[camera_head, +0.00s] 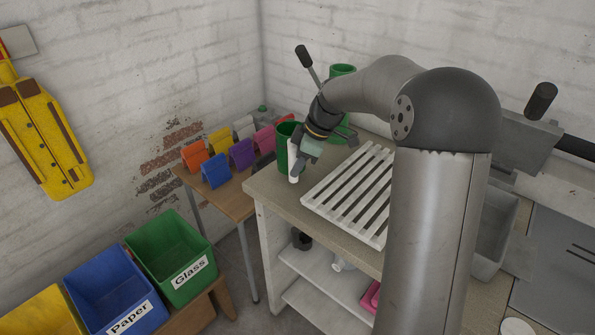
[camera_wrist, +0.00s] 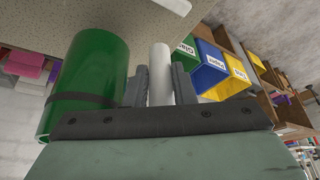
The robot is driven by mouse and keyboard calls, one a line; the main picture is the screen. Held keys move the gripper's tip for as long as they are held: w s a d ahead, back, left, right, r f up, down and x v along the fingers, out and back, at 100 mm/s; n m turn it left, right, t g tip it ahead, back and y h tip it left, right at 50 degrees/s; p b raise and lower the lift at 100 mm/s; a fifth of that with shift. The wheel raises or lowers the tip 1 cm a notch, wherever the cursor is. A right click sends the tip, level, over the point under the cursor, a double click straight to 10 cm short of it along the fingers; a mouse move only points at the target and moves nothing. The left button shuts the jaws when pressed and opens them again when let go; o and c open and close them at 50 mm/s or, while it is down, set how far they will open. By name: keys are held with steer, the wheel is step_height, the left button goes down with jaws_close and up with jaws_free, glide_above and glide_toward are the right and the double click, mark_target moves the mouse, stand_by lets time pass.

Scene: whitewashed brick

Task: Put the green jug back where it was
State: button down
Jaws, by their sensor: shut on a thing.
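The green jug (camera_head: 285,141) is an upright green cylinder at the left back corner of the counter (camera_head: 268,188). In the wrist view the jug (camera_wrist: 92,75) fills the left side, with a dark band around it. My gripper (camera_head: 297,164) is at the jug's right side. In the wrist view my gripper (camera_wrist: 160,85) has its two dark fingers on either side of a white upright bar (camera_wrist: 160,62), which looks like the jug's handle. The join between bar and jug is hidden. I cannot tell whether the jug's base touches the counter.
A white slatted rack (camera_head: 352,192) lies right of the jug. Another green vessel (camera_head: 342,70) stands behind my arm, partly hidden. Left is a low table (camera_head: 229,201) with several coloured holders. Green (camera_head: 170,255), blue (camera_head: 113,295) and yellow bins stand on the lower left.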

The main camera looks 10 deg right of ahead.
steer(key=shift+w+a+f, duration=0.1)
steer(key=shift+w+f, duration=0.1)
steer(key=shift+f, duration=1.45)
steer(key=shift+f, duration=0.2)
steer(key=c, duration=1.2)
jaws_free()
steer(key=shift+r, duration=0.1)
